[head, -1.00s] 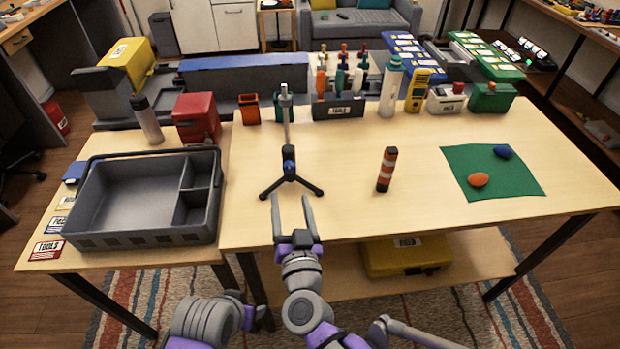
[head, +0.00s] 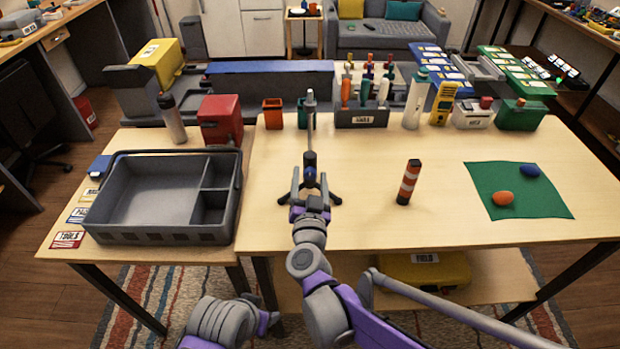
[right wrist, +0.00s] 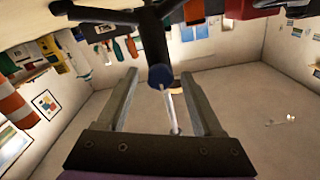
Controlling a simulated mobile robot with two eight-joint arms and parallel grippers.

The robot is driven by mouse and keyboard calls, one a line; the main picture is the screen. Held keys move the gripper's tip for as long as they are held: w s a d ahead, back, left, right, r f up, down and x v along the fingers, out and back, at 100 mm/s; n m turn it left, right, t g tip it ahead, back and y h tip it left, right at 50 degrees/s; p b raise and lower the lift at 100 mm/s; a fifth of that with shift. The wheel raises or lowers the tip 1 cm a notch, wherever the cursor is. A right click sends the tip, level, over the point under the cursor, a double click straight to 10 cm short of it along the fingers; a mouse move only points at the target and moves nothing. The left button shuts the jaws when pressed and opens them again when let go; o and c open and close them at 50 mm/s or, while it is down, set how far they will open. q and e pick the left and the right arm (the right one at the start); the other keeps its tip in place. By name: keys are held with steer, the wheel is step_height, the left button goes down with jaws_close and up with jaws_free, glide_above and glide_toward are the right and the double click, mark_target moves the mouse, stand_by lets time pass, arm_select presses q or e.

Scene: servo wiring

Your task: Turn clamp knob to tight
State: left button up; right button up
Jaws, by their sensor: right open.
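A small black tripod stand with a grey upright post (head: 311,122) stands on the table. Its blue clamp knob (head: 310,157) sits low on the post, above the spread legs, facing me. My right gripper (head: 310,173) is open, with one finger on each side of the stand's lower part. In the right wrist view the round blue knob (right wrist: 161,77) lies between the two open fingertips, with a visible gap on both sides. Whether the knob is loose or tight cannot be told.
An orange-and-black striped cylinder (head: 408,182) stands right of the stand. A grey tray (head: 160,236) lies to the left. A green mat (head: 540,203) with two small lumps is at the right. A tool rack (head: 361,118) stands behind. The tabletop around the stand is clear.

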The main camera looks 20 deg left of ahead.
steer(key=shift+c, duration=0.3)
jaws_close()
